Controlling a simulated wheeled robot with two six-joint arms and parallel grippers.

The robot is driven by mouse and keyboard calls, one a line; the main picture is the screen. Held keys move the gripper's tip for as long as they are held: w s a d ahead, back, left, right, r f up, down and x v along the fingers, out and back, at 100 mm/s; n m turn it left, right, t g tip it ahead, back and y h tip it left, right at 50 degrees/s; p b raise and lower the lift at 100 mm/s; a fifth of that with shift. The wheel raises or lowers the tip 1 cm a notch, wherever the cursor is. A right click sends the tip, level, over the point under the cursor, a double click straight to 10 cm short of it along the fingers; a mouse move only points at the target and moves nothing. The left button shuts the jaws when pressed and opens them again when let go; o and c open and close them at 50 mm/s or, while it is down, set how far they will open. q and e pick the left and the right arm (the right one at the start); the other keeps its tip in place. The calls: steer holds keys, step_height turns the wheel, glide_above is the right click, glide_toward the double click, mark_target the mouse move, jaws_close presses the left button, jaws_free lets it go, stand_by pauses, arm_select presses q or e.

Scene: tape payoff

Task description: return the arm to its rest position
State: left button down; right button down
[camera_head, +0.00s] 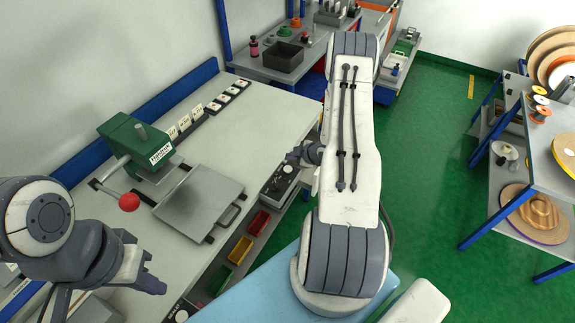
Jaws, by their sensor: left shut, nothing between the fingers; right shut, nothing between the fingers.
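My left gripper (153,285) is at the lower left, in front of the near part of the bench. It is shut with nothing in it. My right arm (345,190) rises from the bottom middle, bent over at the top, and hides part of the bench's right edge and the floor behind it. My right gripper (293,157) pokes out to the left of this arm, near the bench's right edge. It is shut and empty. Neither gripper visibly holds anything.
The pale bench (255,120) carries a green press (135,145) with a red-knobbed lever (129,202) and a grey plate (200,203). Coloured bins (240,250) line its right side. A shelf with spools (545,150) stands right. Green floor (430,150) between is clear.

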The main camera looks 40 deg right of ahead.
step_height(320, 180, up, 2)
steer(key=shift+r+p, duration=0.25)
steer(key=shift+p, duration=0.35)
